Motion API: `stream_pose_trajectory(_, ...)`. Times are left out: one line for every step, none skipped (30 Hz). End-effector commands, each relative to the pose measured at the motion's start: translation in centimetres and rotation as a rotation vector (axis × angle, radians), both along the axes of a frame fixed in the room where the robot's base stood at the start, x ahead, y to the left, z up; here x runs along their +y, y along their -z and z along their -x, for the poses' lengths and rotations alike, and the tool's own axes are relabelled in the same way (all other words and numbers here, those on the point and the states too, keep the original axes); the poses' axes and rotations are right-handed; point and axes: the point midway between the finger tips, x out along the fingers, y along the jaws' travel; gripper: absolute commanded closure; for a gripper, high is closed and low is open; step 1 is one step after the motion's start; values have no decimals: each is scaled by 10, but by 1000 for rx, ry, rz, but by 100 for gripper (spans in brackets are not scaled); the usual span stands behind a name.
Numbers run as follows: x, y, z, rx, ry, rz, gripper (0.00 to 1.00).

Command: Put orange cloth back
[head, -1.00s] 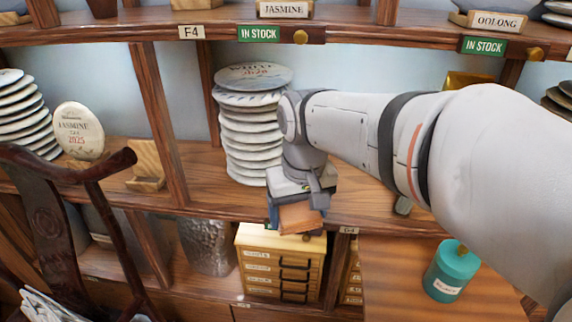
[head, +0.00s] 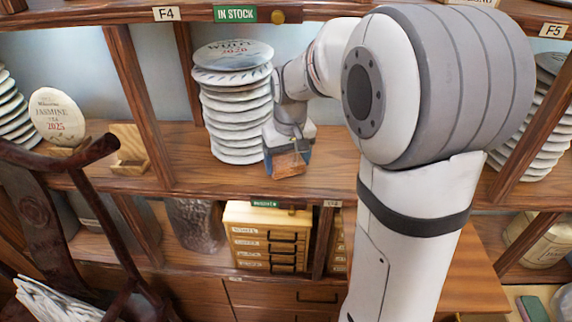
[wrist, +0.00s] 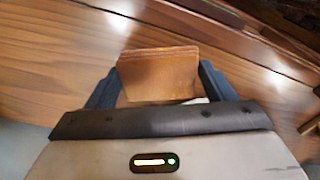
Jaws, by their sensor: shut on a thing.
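The orange cloth looks like a flat, folded brown-orange piece. It shows in the head view (head: 285,164) and in the wrist view (wrist: 158,73). My gripper (head: 289,168) is shut on it, with one dark blue finger at each side in the wrist view (wrist: 160,88). The gripper points down at the middle shelf (head: 335,177), just right of a tall stack of pressed tea cakes (head: 236,118). I cannot tell whether the cloth touches the shelf board. My gripper hides part of the cloth in the head view.
A shelf post (head: 137,105) stands left of the stack. A small drawer box (head: 268,240) sits below the shelf edge. A dark wooden chair (head: 40,200) stands at the front left. Bare shelf shows right of my gripper, partly behind my arm.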

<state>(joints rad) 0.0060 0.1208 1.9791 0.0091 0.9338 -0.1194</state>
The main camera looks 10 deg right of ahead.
Motion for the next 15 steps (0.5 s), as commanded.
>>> stream_pose_trajectory(0,9,1,5,0,0,49)
stream_pose_trajectory(0,13,1,4,0,-1,49)
stream_pose_trajectory(0,18,1,4,1,0,49)
stream_pose_trajectory(-1,18,-1,3,1,0,49)
stream_pose_trajectory(-1,20,-3,2,1,0,49)
stream_pose_trajectory(-1,22,-3,2,1,0,49)
stream_pose_trajectory(-2,23,-4,1,1,0,49)
stream_pose_trajectory(-2,23,-4,1,1,0,49)
stream_pose_trajectory(-2,23,-4,0,1,0,49)
stream_pose_trajectory(-2,23,-4,0,1,0,49)
stream_pose_trajectory(-2,23,-4,0,1,0,49)
stream_pose_trajectory(-2,23,-4,0,1,0,49)
stream_pose_trajectory(-2,23,-4,0,1,0,49)
stream_pose_trajectory(-2,24,-4,0,1,0,49)
stream_pose_trajectory(-2,25,-4,0,1,0,49)
